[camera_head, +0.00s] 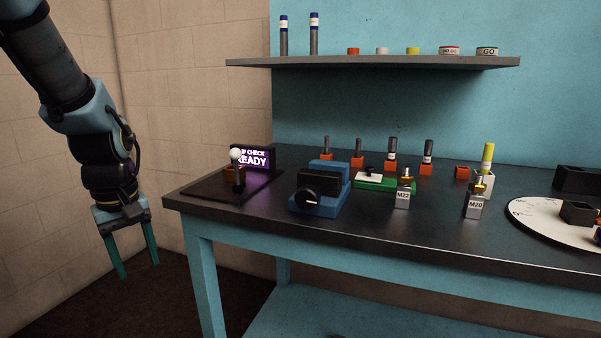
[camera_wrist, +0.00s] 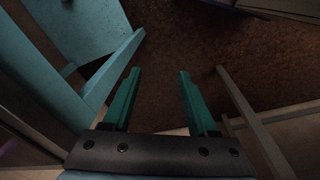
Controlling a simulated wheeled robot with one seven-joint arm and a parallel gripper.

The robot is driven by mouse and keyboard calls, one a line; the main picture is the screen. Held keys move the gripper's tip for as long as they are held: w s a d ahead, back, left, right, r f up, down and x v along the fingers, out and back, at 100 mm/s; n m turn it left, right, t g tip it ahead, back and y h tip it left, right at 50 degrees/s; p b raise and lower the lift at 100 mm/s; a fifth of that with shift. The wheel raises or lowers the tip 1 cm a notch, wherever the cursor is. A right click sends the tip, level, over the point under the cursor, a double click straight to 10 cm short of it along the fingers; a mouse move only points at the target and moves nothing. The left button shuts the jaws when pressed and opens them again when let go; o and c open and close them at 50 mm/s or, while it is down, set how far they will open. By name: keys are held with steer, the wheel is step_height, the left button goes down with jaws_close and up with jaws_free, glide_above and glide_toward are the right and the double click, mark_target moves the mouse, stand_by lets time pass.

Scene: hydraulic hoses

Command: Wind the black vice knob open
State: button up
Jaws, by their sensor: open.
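The black vice knob (camera_head: 308,199) is a round dial with a white mark, on the front of a blue vice (camera_head: 330,201) near the front edge of the bench. The vice has a dark jaw block (camera_head: 317,179) on top. How far its jaws stand apart is hard to tell. My gripper (camera_head: 141,271) hangs to the left of the bench, pointing down, well apart from the knob. Its two green fingers are open and empty. In the wrist view, my gripper (camera_wrist: 157,72) has only the dark floor between its fingertips, and the vice is not visible.
The dark bench top (camera_head: 412,231) has clear room in front of the fittings. Left of the vice is a tray (camera_head: 211,190) with a white-balled lever (camera_head: 236,155) and a lit READY sign (camera_head: 252,159). M22 (camera_head: 402,198) and M20 (camera_head: 474,204) blocks stand right. A shelf (camera_head: 380,62) hangs above.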

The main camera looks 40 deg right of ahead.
steer(key=d+r+n+p, duration=0.1)
steer(key=d+r+p, duration=0.4)
steer(key=d+r, duration=0.3)
steer(key=n+g+p, duration=0.1)
steer(key=n+p, duration=0.3)
steer(key=p, duration=0.6)
glide_toward(307, 187)
steer(key=shift+d+y, duration=0.3)
steer(key=shift+d, duration=0.1)
step_height(307, 187, down, 11)
steer(key=shift+r+p, duration=0.2)
steer(key=shift+p, duration=0.85)
steer(key=shift+c, duration=0.4)
jaws_close()
